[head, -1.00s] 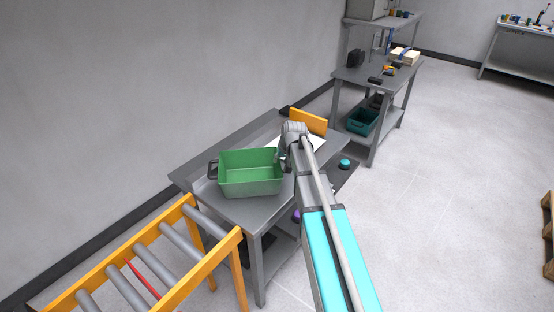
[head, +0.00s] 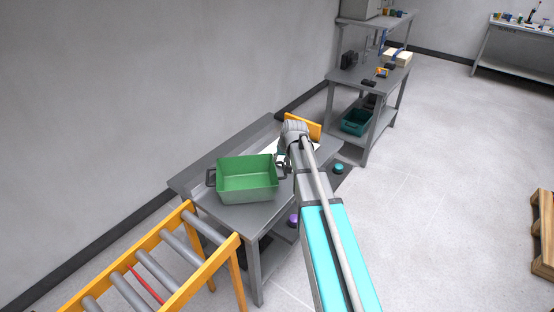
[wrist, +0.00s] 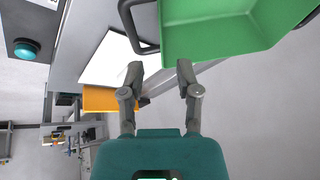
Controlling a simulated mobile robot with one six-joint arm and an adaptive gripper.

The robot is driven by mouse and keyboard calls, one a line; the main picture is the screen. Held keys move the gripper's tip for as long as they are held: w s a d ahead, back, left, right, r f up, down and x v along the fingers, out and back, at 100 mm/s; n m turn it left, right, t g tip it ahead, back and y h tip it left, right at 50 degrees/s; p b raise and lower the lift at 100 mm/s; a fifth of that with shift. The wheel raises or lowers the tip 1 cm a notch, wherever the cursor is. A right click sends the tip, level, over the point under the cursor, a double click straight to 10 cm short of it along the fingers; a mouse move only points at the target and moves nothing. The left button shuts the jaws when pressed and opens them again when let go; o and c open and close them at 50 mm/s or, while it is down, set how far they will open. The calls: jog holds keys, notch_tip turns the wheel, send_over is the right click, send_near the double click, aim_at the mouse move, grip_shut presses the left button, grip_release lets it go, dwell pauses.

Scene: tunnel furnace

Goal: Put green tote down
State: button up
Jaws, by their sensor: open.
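The green tote (head: 247,180) sits upright on the grey table (head: 225,213), near the end by the roller conveyor. It looks empty and has a dark handle on each side. My gripper (wrist: 160,70) is open and empty. In the wrist view the tote (wrist: 215,28) and its dark handle (wrist: 140,48) lie just beyond the fingertips, and the fingers are apart from the handle. In the head view my gripper is to the right of the tote and mostly hidden by my wrist.
A roller conveyor (head: 160,262) with orange rails stands at the front left. A white sheet (wrist: 118,57) and an orange panel (head: 303,126) are beside the tote. A teal button (wrist: 27,48) is at the table's side. Another workbench (head: 345,80) stands behind.

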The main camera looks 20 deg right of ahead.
dwell(0.5)
jog(key=shift+s+a, duration=0.1)
jog(key=shift+s, duration=0.05)
jog(key=s+a+g, duration=0.1)
jog(key=s+a, duration=0.2)
jog(key=s, duration=0.5)
jog(key=s+a+f+n+g, duration=0.1)
jog(key=s+a, duration=0.3)
jog(key=s, duration=0.4)
jog(key=s+a+n+g+h, duration=0.1)
jog(key=s+a+g, duration=0.1)
jog(key=s, duration=0.6)
jog(key=shift+s+a+f+g, duration=0.2)
jog(key=shift+a+f+g, duration=0.2)
jog(key=shift+a, duration=0.4)
jog(key=shift+a, duration=0.1)
